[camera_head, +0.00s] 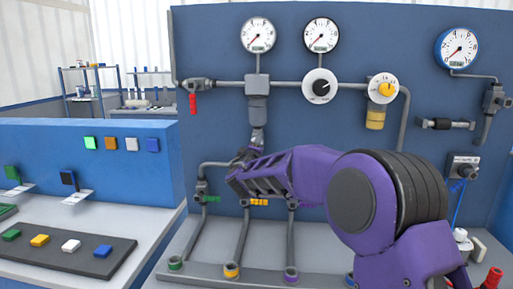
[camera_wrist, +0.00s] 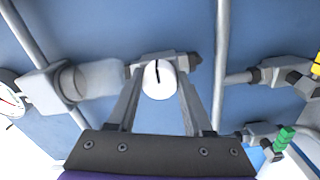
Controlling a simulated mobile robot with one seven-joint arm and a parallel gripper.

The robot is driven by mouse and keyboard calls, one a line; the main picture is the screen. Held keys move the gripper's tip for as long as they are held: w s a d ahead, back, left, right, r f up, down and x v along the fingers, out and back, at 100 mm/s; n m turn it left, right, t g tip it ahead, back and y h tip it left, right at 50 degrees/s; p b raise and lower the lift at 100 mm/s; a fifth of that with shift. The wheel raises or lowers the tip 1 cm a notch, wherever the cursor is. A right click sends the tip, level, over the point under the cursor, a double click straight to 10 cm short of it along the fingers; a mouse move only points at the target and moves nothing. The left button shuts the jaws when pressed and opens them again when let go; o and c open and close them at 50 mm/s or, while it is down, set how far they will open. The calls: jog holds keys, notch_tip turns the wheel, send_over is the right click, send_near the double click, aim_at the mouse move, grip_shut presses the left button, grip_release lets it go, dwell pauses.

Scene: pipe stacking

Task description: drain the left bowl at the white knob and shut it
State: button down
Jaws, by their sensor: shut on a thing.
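The left bowl (camera_head: 257,108) is a grey cylinder on the pipe below the left gauge. In the wrist view the bowl (camera_wrist: 95,80) lies sideways, pale grey, and its drain end points at my gripper. The white knob (camera_wrist: 152,82) is round with a dark slot mark and sits at the drain end. My gripper (camera_wrist: 160,75) has one finger on each side of the knob and is shut on it. In the head view my gripper (camera_head: 243,163) is just below the bowl, and the knob is hidden there.
Two gauges (camera_head: 258,35) stand above the pipe. A black-and-white dial (camera_head: 320,86) and a yellow-bottomed unit (camera_head: 376,117) are to the right. A red-handled valve (camera_head: 193,103) is at left. Lower pipes with green and yellow handles (camera_head: 259,202) run close below my gripper.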

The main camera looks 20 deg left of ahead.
jog(key=shift+c, duration=1.5)
grip_release()
jog(key=v, duration=1.7)
jog(key=shift+s, duration=0.25)
